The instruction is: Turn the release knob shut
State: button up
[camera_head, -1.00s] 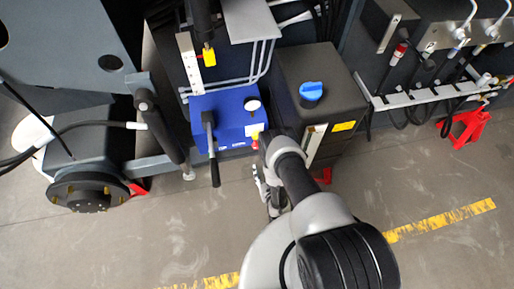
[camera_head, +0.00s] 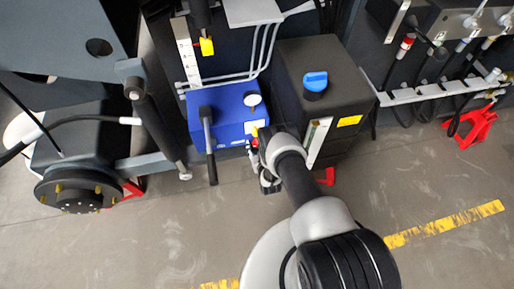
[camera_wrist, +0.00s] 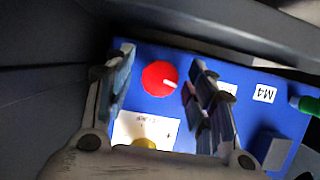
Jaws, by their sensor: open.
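The red round release knob (camera_wrist: 159,78) with a white pointer mark sits on the blue unit's face (camera_wrist: 215,75) in the wrist view. The mark points to the right and slightly down. My gripper (camera_wrist: 161,62) is open, with one finger on each side of the knob and visible gaps between. I cannot tell how far the fingertips are from the face. In the head view the blue unit (camera_head: 232,122) stands left of my arm. My gripper (camera_head: 267,180) is mostly hidden behind my wrist there, just in front of the unit.
A black lever (camera_head: 209,150) and a gauge (camera_head: 253,99) are on the blue unit. A black tank with a blue cap (camera_head: 315,81) stands to its right. A white label (camera_wrist: 150,128) lies below the knob. A green-tipped part (camera_wrist: 307,104) is at the right. The floor in front is clear.

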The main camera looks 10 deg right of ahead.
jog(key=shift+c, duration=0.5)
jog(key=c, duration=1)
jog(key=shift+o, duration=0.2)
jog(key=m+y, duration=0.1)
jog(key=m, duration=0.1)
jog(key=m+y, duration=0.1)
jog(key=m, duration=0.1)
jog(key=shift+d+f+y, duration=0.1)
jog(key=shift+d+y, duration=0.05)
jog(key=shift+y, duration=0.15)
jog(key=m+y, duration=0.2)
jog(key=m, duration=0.1)
jog(key=shift+s+t, duration=0.1)
jog(key=shift+t, duration=0.3)
jog(key=shift+m, duration=0.3)
jog(key=o, duration=1.1)
jog(key=shift+c, duration=0.2)
